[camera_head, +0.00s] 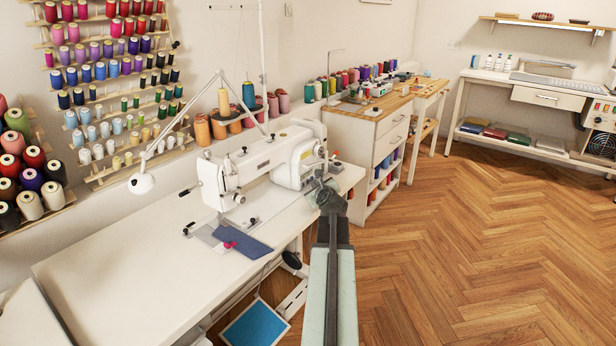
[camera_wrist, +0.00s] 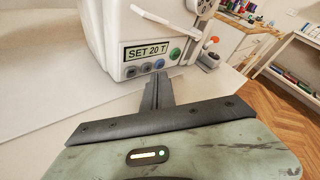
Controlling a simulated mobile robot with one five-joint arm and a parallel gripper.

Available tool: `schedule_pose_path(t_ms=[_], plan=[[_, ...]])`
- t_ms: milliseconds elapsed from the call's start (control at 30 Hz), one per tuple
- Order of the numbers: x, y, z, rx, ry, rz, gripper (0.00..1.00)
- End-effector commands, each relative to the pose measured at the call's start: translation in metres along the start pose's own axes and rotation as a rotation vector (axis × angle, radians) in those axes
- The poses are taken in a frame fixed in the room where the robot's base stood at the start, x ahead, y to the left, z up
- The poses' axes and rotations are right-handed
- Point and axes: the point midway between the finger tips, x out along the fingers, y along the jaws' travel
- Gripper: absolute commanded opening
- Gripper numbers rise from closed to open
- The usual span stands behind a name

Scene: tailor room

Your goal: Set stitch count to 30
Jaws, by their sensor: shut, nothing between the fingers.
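The white sewing machine (camera_head: 265,165) stands on the white sewing table. In the wrist view its control panel has a small display (camera_wrist: 147,51) that reads "SET 20 T". Several round buttons sit on the panel beside and below the display, among them a green button (camera_wrist: 174,53) and a blue button (camera_wrist: 159,63). My gripper (camera_wrist: 158,78) is shut and empty, with its fingertips just below the buttons. I cannot tell whether it touches the panel. In the head view my gripper (camera_head: 322,180) is at the right end of the machine, and the display is hidden there.
The white table (camera_head: 130,270) is mostly bare at the left. A piece of blue cloth (camera_head: 242,241) lies under the needle. A wooden-topped cabinet (camera_head: 372,125) stands behind my gripper. Open wooden floor (camera_head: 480,220) lies to the right.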

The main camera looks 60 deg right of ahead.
Motion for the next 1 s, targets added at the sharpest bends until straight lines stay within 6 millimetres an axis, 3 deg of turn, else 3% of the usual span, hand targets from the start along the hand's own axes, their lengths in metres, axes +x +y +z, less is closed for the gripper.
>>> schedule_pose_path(t_ms=[1000], plan=[[0.0065, 0.0035, 0.0043, 0.001, 0.001, -0.001, 0.00]])
